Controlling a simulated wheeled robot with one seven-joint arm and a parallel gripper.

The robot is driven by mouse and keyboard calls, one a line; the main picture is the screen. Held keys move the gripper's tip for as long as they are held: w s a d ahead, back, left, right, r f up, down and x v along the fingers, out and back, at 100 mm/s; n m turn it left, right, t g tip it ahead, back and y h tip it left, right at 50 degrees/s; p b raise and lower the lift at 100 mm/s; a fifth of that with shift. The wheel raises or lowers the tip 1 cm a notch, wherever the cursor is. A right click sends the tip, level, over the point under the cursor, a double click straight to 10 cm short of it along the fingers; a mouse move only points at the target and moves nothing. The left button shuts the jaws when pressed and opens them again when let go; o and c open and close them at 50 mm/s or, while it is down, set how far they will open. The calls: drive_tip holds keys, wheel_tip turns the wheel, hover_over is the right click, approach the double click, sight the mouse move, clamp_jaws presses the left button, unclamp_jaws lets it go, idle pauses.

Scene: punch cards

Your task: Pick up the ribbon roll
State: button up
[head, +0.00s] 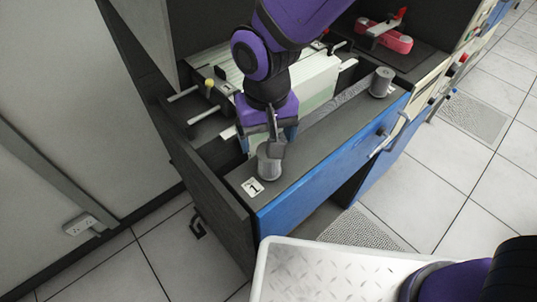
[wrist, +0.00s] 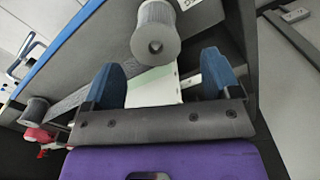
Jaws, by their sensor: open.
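A grey ribbon roll (head: 269,166) stands on the dark ledge near the white label with "1". It also shows in the wrist view (wrist: 157,34), with its hollow end facing the camera. A second grey roll (head: 381,83) stands at the ledge's far end and appears at the left of the wrist view (wrist: 34,111). A grey ribbon (head: 335,107) stretches between them. My gripper (head: 272,140) is right above the near roll and partly hides it. In the wrist view, its two blue fingers (wrist: 163,72) are apart, with the near roll just past the fingertips. Contact cannot be told.
The ledge (head: 310,150) has a blue front panel (head: 325,162) with a handle. A pale machine block (head: 310,75) with rods lies behind the ribbon. A dark side wall (head: 205,185) stands at left. A red device (head: 384,36) sits at the back. Tiled floor is open at right.

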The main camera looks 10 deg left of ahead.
sight(270, 161)
drive_tip(key=shift+s+d+f, duration=0.1)
drive_tip(key=shift+d+f, duration=0.05)
drive_tip(key=shift+f, duration=1.8)
drive_tip(key=shift+s+d+f, duration=0.1)
drive_tip(key=shift+d+f, duration=0.05)
drive_tip(key=shift+f, duration=1.8)
drive_tip(key=c, duration=1.1)
